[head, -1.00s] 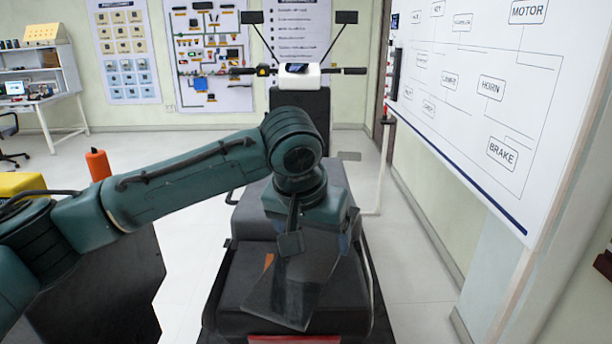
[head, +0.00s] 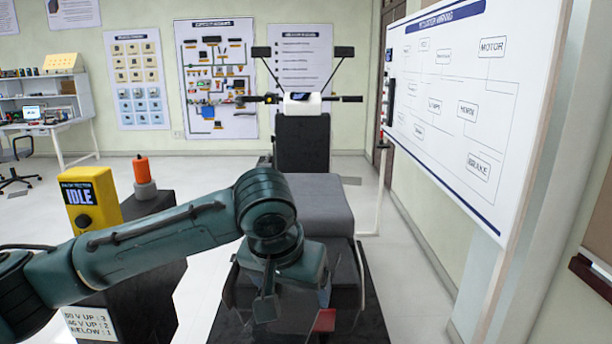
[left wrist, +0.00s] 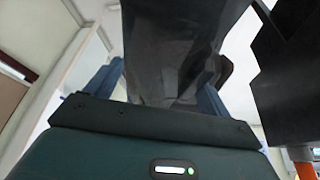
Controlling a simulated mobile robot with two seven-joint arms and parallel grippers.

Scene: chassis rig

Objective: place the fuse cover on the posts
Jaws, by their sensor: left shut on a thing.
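My left gripper (head: 287,296) is low in the middle of the head view, over the rear of the vehicle. It is shut on a dark, glossy, see-through sheet-like piece, which I take for the fuse cover (head: 278,324). In the left wrist view the cover (left wrist: 165,50) rises between the blue fingers (left wrist: 160,95), tilted and filling the middle. In the head view my wrist and gripper hide part of it. I cannot make out the posts in either view. My right gripper is not in view.
The vehicle has a grey seat (head: 318,205) and handlebars with mirrors ahead. A yellow box reading IDLE (head: 90,202) and an orange-topped cylinder (head: 142,170) stand at left by a dark cabinet (head: 125,305). A whiteboard (head: 470,100) stands at right. Floor between is clear.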

